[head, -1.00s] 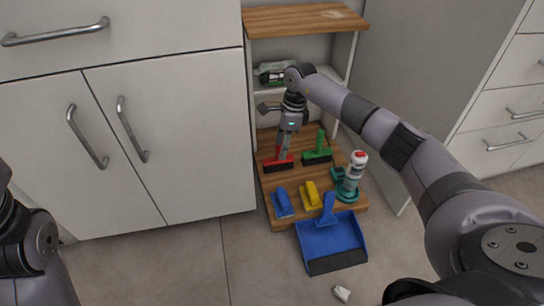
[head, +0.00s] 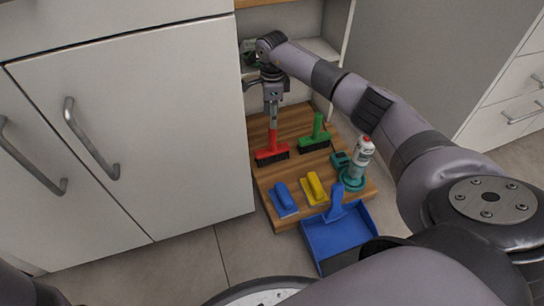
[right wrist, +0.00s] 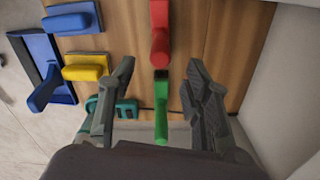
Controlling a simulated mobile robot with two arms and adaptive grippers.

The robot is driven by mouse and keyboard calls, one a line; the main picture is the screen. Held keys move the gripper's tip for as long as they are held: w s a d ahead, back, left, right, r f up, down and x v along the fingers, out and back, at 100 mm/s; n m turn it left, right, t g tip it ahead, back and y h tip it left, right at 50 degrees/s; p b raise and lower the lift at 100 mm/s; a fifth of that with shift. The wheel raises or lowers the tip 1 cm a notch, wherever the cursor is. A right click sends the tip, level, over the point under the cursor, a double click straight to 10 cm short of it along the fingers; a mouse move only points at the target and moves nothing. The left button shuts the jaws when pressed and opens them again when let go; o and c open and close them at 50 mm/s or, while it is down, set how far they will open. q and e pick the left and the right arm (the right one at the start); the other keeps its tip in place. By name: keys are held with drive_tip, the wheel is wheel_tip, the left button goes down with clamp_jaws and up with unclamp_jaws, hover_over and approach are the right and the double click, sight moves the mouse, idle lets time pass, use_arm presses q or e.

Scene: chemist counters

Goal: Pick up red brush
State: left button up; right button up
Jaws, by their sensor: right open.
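The red brush (head: 272,153) stands on the wooden board at the bottom of the cabinet, bristles down and handle up. My right gripper (head: 273,103) is at the upper end of its handle in the head view. In the right wrist view the gripper (right wrist: 159,68) is open, with one finger on each side. The red brush (right wrist: 160,35) shows at the top middle, its handle end near the line between the fingertips. I cannot tell whether a finger touches it. My left gripper is not in view.
A green brush (head: 315,142) stands right of the red one; its handle (right wrist: 161,105) shows between the fingers. A blue brush (head: 284,198), yellow brush (head: 315,188), spray bottle (head: 361,160) and blue dustpan (head: 340,240) are nearby. Cabinet doors (head: 140,130) close off the left.

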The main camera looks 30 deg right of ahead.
sight(273, 136)
wheel_tip(273, 136, down, 5)
drive_tip(key=b, duration=0.2)
drive_tip(key=shift+f+b, duration=0.1)
drive_tip(key=shift+b, duration=0.3)
wheel_tip(273, 136, down, 5)
drive_tip(key=b, duration=0.5)
drive_tip(key=shift+d+f, duration=0.1)
drive_tip(key=shift+c, duration=0.4)
clamp_jaws()
